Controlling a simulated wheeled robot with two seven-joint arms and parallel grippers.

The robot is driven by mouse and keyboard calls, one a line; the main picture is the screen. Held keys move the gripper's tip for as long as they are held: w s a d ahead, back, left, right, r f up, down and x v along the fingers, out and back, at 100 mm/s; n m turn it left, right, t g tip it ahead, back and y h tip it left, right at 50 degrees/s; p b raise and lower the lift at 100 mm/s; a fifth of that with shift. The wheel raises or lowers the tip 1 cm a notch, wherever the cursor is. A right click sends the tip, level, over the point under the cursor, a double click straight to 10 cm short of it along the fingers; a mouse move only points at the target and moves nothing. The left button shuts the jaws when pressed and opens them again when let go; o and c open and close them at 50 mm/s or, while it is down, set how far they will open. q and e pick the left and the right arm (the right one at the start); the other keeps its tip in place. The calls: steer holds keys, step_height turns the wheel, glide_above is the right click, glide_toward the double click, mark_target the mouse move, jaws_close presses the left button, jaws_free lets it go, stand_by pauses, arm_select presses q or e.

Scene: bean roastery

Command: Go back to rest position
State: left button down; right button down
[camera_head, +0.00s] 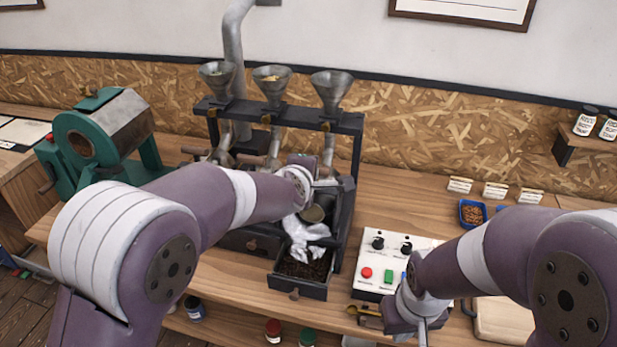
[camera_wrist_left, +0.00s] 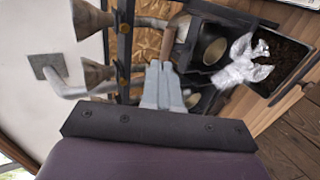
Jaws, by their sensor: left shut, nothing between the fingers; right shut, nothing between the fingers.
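My left gripper (camera_wrist_left: 160,82) shows in the left wrist view with its grey fingers together and nothing between them. It points toward the funnel stand (camera_head: 348,124); in the head view my left forearm and wrist largely hide it. My right gripper (camera_head: 422,336) is at the bottom of the head view, in front of the control panel (camera_head: 424,247). Its fingers point down, shut and empty, and run close to the picture's lower edge.
An open drawer (camera_head: 318,290) of dark beans sticks out below the stand, with a crumpled whitish piece (camera_head: 304,232) over it. A green roaster (camera_head: 149,150) stands at left. A blue tray (camera_head: 462,223) and a board (camera_head: 505,320) lie at right.

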arm_select(q)
steer(key=s+a+f+m+g, duration=0.3)
steer(key=s+f+m, duration=0.2)
steer(key=s, duration=0.1)
steer(key=s+a+f+m+g, duration=0.2)
steer(key=s+f+m+g, duration=0.15)
steer(key=s+m, duration=0.3)
steer(key=s+a+f+m+g+y, duration=0.1)
steer(key=s+a+f+g+y, duration=0.1)
steer(key=s+a, duration=0.6)
steer(key=s+a+f+m+g+y, duration=0.1)
steer(key=s+a+f+m, duration=0.1)
steer(key=s+a, duration=0.6)
steer(key=shift+a+f+g+y+b, duration=0.4)
steer(key=shift+a+f, duration=0.25)
steer(key=shift+f, duration=0.1)
steer(key=shift+s, duration=0.1)
